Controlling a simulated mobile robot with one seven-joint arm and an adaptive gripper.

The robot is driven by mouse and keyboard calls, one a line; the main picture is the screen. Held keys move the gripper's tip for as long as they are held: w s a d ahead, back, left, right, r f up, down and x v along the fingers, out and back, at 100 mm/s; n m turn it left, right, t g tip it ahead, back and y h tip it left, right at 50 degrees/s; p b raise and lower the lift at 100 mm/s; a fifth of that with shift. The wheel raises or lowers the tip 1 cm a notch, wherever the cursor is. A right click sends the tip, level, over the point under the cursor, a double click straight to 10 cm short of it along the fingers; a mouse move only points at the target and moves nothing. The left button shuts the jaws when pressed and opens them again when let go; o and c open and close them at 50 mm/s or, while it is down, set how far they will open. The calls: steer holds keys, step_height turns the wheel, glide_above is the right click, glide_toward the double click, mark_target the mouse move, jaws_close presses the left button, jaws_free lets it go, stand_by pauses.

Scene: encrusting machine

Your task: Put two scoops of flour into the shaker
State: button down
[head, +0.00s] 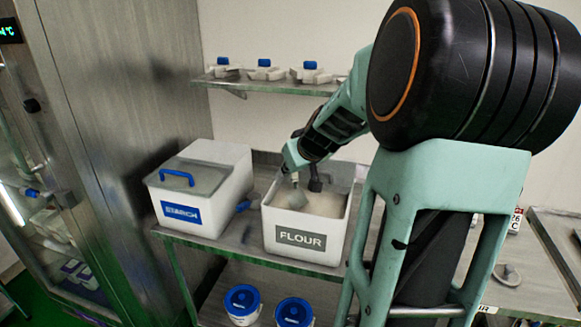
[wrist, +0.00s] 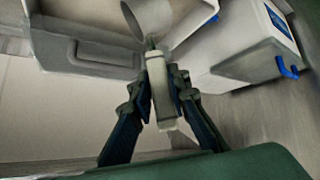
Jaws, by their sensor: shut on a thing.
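The open white flour bin (head: 300,241), labelled FLOUR, stands on the steel table. Pale flour (head: 326,204) shows inside it. My gripper (head: 297,178) is over the bin's left part, pointing down. It is shut on the scoop (head: 292,199), whose cup shows at the bin's mouth; I cannot tell whether it touches the flour or holds any. In the wrist view my gripper (wrist: 162,92) clasps the scoop's pale handle, with the round grey cup (wrist: 148,18) beyond the fingertips. I cannot make out the shaker for sure.
A lidded starch bin (head: 200,208) stands close left of the flour bin; it also shows in the wrist view (wrist: 240,50). Several blue-topped items (head: 264,72) sit on the wall shelf above. Two blue-lidded tubs (head: 243,303) stand below. My arm hides much of the table's right side.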

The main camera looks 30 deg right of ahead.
steer(key=y+b, duration=0.1)
steer(key=b, duration=0.2)
glide_above(304, 194)
steer(key=a, duration=0.3)
steer(key=shift+m+t, duration=0.3)
steer(key=shift+m, duration=0.1)
steer(key=shift+s+d+f, duration=0.1)
steer(key=shift+f, duration=1.1)
steer(key=shift+s+f, duration=0.1)
steer(key=shift+f, duration=1.05)
steer(key=shift+s+d+f+b, duration=0.15)
steer(key=shift+f+b, duration=0.45)
steer(key=shift+f, duration=0.4)
steer(key=shift+w+d+f+b, duration=0.15)
steer(key=shift+f+b, duration=0.45)
steer(key=shift+f, duration=0.4)
steer(key=shift+s+d+r+p, duration=0.2)
steer(key=shift+d+r+p, duration=0.05)
steer(key=shift+d+p, duration=0.1)
steer(key=shift+s+d+f+n+g+h+p, duration=0.15)
steer(key=shift+d+f+n+g+h, duration=0.1)
steer(key=shift+d+n+h, duration=0.25)
steer(key=shift+s+d+f+n+g+h+p, duration=0.15)
steer(key=shift+d+n+g+h, duration=0.2)
steer(key=shift+h, duration=0.25)
steer(key=shift+a+r+h+p, duration=0.1)
steer(key=shift+a+h+p, duration=0.15)
steer(key=shift+h+p, duration=0.1)
